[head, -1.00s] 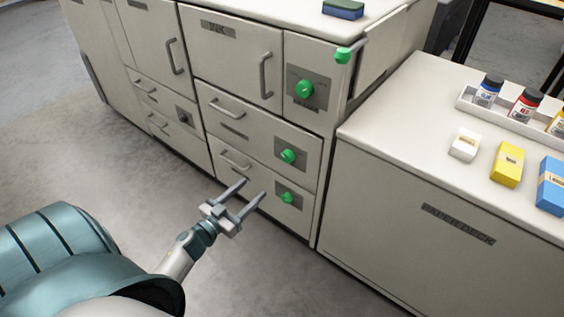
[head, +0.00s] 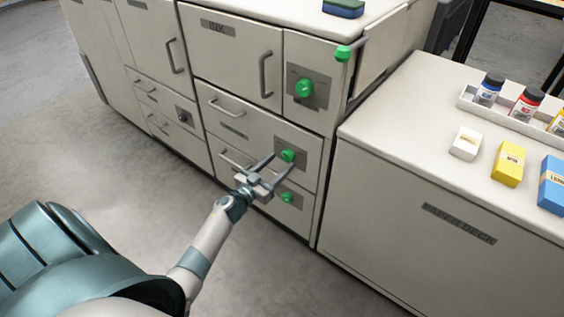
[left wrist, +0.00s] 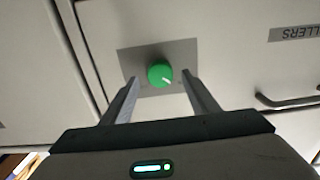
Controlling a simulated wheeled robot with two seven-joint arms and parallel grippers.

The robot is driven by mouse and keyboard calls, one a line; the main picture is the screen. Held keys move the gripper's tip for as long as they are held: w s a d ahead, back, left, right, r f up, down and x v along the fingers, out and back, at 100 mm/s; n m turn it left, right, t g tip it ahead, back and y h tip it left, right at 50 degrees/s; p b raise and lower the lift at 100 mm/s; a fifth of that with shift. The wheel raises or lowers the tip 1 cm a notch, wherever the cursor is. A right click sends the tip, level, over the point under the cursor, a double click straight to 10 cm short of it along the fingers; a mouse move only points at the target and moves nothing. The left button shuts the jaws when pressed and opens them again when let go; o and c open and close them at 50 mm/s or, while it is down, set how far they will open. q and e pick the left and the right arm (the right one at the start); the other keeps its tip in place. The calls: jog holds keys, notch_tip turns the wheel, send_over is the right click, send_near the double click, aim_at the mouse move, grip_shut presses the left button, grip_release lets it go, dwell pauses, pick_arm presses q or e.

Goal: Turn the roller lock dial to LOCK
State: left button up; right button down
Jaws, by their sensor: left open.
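The green roller lock dial (head: 288,155) sits on a grey plate at the right of the middle drawer front. My left gripper (head: 282,163) is open and faces the dial. In the left wrist view the dial appears between the two fingertips, with a gap on each side. I cannot tell how far the fingertips reach along it. No LOCK lettering is readable. My right gripper is not in view.
Other green dials sit above (head: 304,88) and below (head: 287,197) on the same cabinet. A drawer handle (left wrist: 288,101) is beside the plate. A lower white counter (head: 400,120) with bottles and boxes stands to the right. The floor at left is clear.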

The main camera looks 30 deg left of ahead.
pick_arm(q)
jog(key=shift+w, duration=1.15)
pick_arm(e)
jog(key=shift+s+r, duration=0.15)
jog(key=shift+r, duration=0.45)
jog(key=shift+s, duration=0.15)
pick_arm(q)
jog(key=c, duration=1)
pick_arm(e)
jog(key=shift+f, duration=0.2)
